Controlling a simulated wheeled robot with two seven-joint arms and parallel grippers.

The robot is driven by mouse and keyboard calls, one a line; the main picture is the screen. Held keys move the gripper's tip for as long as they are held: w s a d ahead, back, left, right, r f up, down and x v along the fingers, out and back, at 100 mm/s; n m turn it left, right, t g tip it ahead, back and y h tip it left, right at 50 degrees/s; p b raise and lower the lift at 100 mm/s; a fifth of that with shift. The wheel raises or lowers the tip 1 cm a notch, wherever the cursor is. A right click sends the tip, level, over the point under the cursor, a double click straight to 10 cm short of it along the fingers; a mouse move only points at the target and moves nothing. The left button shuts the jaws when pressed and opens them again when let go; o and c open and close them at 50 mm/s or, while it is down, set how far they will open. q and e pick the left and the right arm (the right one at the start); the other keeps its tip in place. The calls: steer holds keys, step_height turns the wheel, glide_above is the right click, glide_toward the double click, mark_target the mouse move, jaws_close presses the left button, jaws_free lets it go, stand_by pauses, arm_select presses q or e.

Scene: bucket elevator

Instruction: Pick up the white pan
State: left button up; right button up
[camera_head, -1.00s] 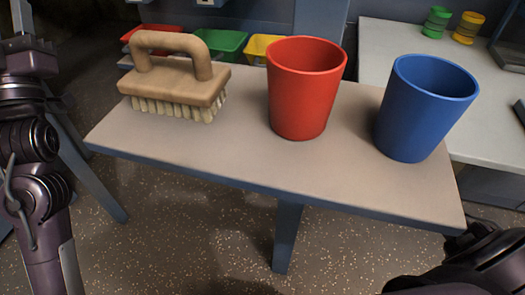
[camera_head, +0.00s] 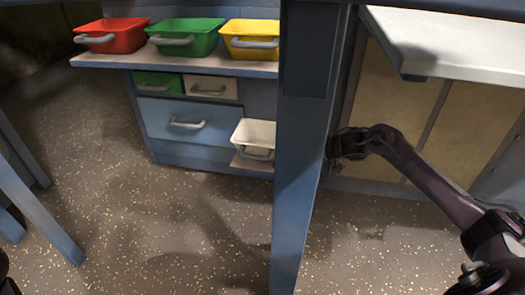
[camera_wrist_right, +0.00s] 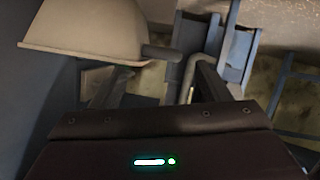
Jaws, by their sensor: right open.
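The white pan (camera_head: 255,134) is a small tray-like bin with a grey loop handle. It sits low on the lower part of the blue cabinet, just left of the blue table leg. In the right wrist view the white pan (camera_wrist_right: 85,32) fills the upper left, its grey handle reaching right towards my fingers. My right gripper (camera_head: 338,146) comes in from the right, partly hidden behind the leg. In the wrist view the right gripper (camera_wrist_right: 160,82) is open, with the handle close to its fingers; I cannot tell if they touch. My left gripper is out of view.
The blue table leg (camera_head: 303,150) stands in front, between the pan and my right arm. Red (camera_head: 110,35), green (camera_head: 186,38) and yellow (camera_head: 250,40) bins sit on the shelf above. A white worktop (camera_head: 460,45) overhangs at right. The speckled floor (camera_head: 170,220) is clear.

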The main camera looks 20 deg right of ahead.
mark_target(271, 154)
steer(key=b+x, duration=0.4)
steer(key=shift+w+a+f, duration=0.1)
steer(key=shift+w+f, duration=0.1)
steer(key=shift+w+a+f+b, duration=0.1)
steer(key=shift+w+a+b, duration=0.25)
steer(key=shift+w+a, duration=0.05)
steer(key=shift+c, duration=0.3)
steer(key=c, duration=1)
steer(key=shift+c, duration=0.2)
